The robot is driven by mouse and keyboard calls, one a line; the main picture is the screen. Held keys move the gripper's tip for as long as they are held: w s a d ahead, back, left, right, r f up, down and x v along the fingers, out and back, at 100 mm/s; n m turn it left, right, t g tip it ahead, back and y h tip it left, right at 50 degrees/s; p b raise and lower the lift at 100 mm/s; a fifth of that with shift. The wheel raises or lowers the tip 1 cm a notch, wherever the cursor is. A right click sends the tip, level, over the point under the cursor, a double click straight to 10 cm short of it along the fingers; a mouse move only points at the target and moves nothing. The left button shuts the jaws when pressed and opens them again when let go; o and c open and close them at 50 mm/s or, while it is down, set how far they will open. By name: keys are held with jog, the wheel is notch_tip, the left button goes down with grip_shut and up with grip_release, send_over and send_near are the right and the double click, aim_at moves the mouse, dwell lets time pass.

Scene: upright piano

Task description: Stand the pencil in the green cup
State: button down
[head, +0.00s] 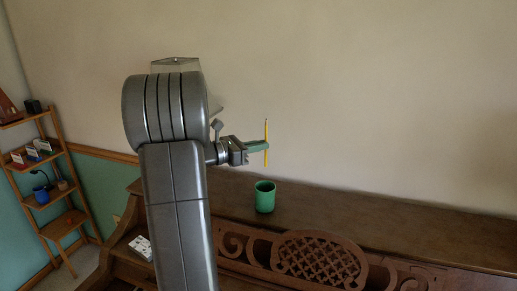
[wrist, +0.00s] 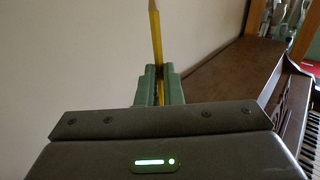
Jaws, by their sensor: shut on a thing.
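The yellow pencil (head: 266,130) is upright in the head view, held between the green fingertips of my gripper (head: 258,146). In the wrist view the pencil (wrist: 156,35) stands between the two green fingers of my gripper (wrist: 159,85), with its tip upward. My gripper is shut on it. The green cup (head: 265,197) stands upright on the piano top (head: 340,213). In the head view the pencil is above the cup and apart from it. The cup does not show in the wrist view.
A wooden shelf (head: 49,188) with small items stands at the far left. A card with dark marks (head: 141,247) lies on the piano's left end. The wall (head: 380,90) rises behind the piano top, which is clear to the right of the cup. Piano keys (wrist: 312,130) show in the wrist view.

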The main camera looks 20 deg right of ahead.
aim_at(265, 161)
jog(key=shift+f+b, duration=1.85)
jog(key=shift+f, duration=0.9)
notch_tip(265, 161, down, 7)
jog(key=b, duration=0.4)
jog(key=shift+b, duration=0.3)
jog(key=c, duration=1.5)
grip_release()
jog(key=shift+r, duration=0.1)
jog(key=shift+a, duration=0.15)
jog(key=s+a+p, duration=0.1)
jog(key=s+a, duration=0.1)
jog(key=a, duration=1.1)
jog(key=shift+a+r+p, duration=0.2)
jog(key=shift+p, duration=0.2)
jog(key=shift+d, duration=0.1)
